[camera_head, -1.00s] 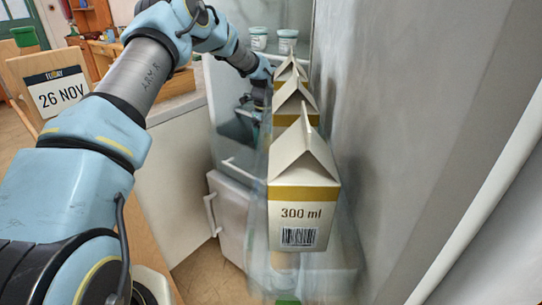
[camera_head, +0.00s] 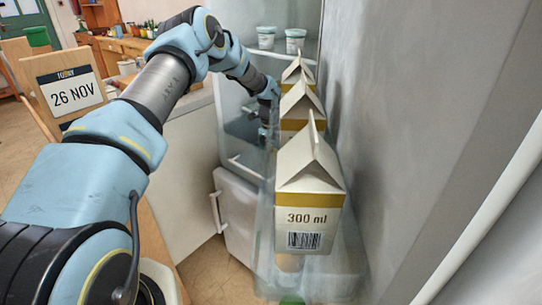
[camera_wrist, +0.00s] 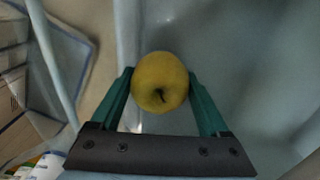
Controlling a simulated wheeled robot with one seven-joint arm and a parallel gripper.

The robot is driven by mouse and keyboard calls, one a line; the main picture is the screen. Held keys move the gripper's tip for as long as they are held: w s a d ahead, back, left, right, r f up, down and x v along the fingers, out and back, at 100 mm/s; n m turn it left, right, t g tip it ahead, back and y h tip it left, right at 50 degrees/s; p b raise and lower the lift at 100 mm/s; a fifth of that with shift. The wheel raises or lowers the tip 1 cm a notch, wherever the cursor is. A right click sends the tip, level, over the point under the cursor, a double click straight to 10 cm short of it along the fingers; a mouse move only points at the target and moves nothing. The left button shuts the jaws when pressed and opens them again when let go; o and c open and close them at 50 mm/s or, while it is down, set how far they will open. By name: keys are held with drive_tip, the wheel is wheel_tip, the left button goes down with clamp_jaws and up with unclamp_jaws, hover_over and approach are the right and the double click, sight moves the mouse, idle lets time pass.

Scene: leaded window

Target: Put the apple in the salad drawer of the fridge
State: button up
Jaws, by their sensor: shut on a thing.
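In the wrist view, my gripper (camera_wrist: 160,74) is shut on a yellow apple (camera_wrist: 158,85), with one green finger on each side. The apple's stem faces the camera, and a pale blue-grey surface (camera_wrist: 230,40) lies behind it. In the head view, my gripper (camera_head: 263,136) points down inside the open fridge (camera_head: 232,100), partly hidden behind the cartons. The apple cannot be made out there. A pale ledge (camera_head: 243,168) shows low in the fridge; I cannot tell whether it belongs to the salad drawer.
Several white-and-gold cartons (camera_head: 310,205) stand in a row on the clear door rack, close right of my gripper. Two small tubs (camera_head: 295,40) stand on an upper shelf. A white door with a handle (camera_head: 236,213) is below the fridge. A date sign (camera_head: 76,93) stands left.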

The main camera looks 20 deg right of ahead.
drive_tip(key=shift+f, duration=0.3)
drive_tip(key=o, duration=1.5)
drive_tip(key=shift+r, duration=0.1)
